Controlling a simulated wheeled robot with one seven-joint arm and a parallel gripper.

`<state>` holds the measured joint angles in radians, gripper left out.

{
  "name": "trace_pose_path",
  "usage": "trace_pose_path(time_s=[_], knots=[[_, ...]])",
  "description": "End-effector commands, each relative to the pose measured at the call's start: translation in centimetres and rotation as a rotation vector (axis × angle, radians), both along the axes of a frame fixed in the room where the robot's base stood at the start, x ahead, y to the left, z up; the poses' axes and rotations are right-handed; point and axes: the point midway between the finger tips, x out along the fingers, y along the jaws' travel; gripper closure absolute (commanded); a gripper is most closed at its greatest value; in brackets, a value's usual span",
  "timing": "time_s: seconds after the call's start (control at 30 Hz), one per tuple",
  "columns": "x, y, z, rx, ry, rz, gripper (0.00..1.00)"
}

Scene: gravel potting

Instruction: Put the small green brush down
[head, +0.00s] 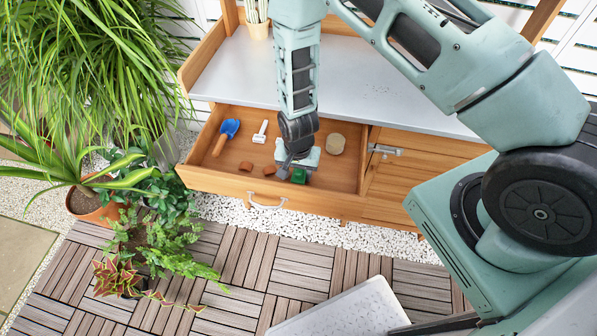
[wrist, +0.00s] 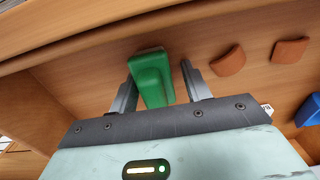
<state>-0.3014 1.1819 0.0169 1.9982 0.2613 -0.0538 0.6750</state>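The small green brush (head: 299,176) is inside the open wooden drawer, near its front wall. In the wrist view the green brush (wrist: 152,77) lies between the two fingers of my gripper (wrist: 157,80). The fingers are spread, and a gap shows between the brush and the right finger. The left finger is close beside the brush; I cannot tell whether it touches. In the head view my gripper (head: 290,170) reaches down into the drawer (head: 202,180), and it hides part of the drawer floor.
The drawer also holds a blue trowel (head: 226,133), a white tool (head: 260,132), a round beige item (head: 335,144) and terracotta shards (head: 246,166). The grey worktop (head: 240,70) is above, with a pot of sticks (head: 257,22). Plants (head: 80,70) stand at left.

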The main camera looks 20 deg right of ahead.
Motion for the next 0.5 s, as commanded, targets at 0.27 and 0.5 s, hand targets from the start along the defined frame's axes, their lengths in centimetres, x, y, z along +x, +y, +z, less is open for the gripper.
trace_pose_path(time_s=[0.27, 0.5], knots=[[-1.0, -0.7, -0.9, -0.012, 0.024, -0.001, 0.42], [-1.0, -0.8, 0.3, -0.013, 0.024, -0.001, 0.42]])
